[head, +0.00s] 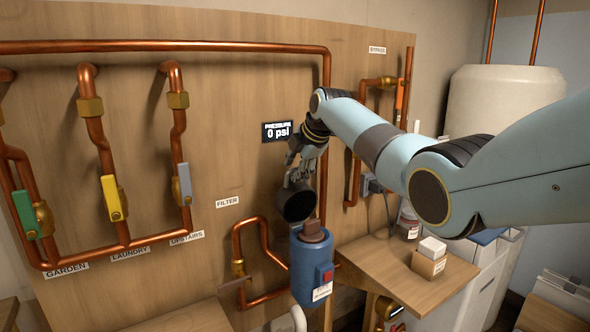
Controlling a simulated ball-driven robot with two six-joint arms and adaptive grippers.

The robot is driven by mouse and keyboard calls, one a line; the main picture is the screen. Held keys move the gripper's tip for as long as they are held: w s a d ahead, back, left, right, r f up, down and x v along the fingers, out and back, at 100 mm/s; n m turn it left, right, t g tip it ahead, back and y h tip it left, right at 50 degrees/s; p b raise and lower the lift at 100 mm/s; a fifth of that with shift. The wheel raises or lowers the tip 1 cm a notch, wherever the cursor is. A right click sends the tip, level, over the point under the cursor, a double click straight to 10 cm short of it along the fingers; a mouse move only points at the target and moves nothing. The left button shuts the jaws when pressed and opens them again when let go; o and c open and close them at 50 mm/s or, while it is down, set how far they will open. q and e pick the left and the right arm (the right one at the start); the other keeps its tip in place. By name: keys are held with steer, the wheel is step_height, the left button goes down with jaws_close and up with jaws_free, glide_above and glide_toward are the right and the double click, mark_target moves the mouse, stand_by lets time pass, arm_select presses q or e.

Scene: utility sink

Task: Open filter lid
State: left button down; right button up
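The blue filter housing (305,270) stands upright in front of the wooden panel, with a red switch on its side. Its top is open, and a brown filter block (313,232) sticks out of it. The dark, cup-shaped filter lid (298,204) is off the housing, just above it and to the left, tilted so that its hollow inside shows. My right gripper (298,180) reaches down to the lid from above, its fingers at the lid's upper rim, and appears shut on it. The far finger contact is partly hidden. My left gripper is not in view.
Copper pipes with green (24,214), yellow (111,198) and grey (185,184) valve handles run along the panel at left. A pressure display (277,131) reads 0 psi. A wooden shelf (385,285) at right carries a small box (428,262). A white tank (505,98) stands behind.

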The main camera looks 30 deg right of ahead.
steer(key=shift+a, duration=0.2)
steer(key=shift+s+d+r, duration=0.1)
steer(key=shift+s+r, duration=0.3)
steer(key=v, duration=1)
steer(key=shift+s+d+r, duration=0.15)
steer(key=shift+s+r, duration=0.05)
steer(key=shift+r, duration=0.15)
steer(key=shift+s, duration=0.1)
